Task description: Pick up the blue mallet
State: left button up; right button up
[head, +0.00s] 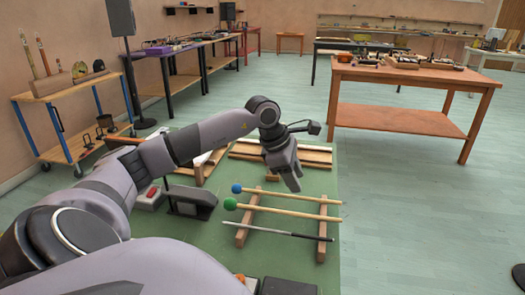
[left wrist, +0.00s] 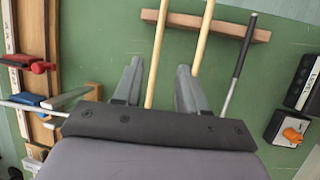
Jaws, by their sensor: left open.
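The blue mallet has a blue ball head (head: 236,188) and a pale wooden shaft (head: 318,200). It lies across two wooden rails (head: 321,246) on the green table. My left gripper (head: 294,185) is open and points down over the shaft. In the left wrist view, the blue mallet's shaft (left wrist: 156,65) runs between the open fingers of my left gripper (left wrist: 159,67), apparently not gripped. Its head is hidden there by the gripper body. The green mallet (head: 230,203) lies parallel beside it; its shaft (left wrist: 205,30) passes behind the right finger. My right gripper is out of view.
A thin stick with a dark handle (left wrist: 244,48) lies beside the green mallet. Wooden bars (head: 305,156) lie farther back on the green table. A black box with an orange knob (left wrist: 292,134) sits nearby. A wooden table (head: 395,117) stands beyond open floor.

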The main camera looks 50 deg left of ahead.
aim_at(302, 198)
pick_arm(q)
jog(key=x, duration=0.7)
jog(key=shift+w+a+f, duration=0.1)
jog(key=shift+a, duration=0.1)
grip_shut()
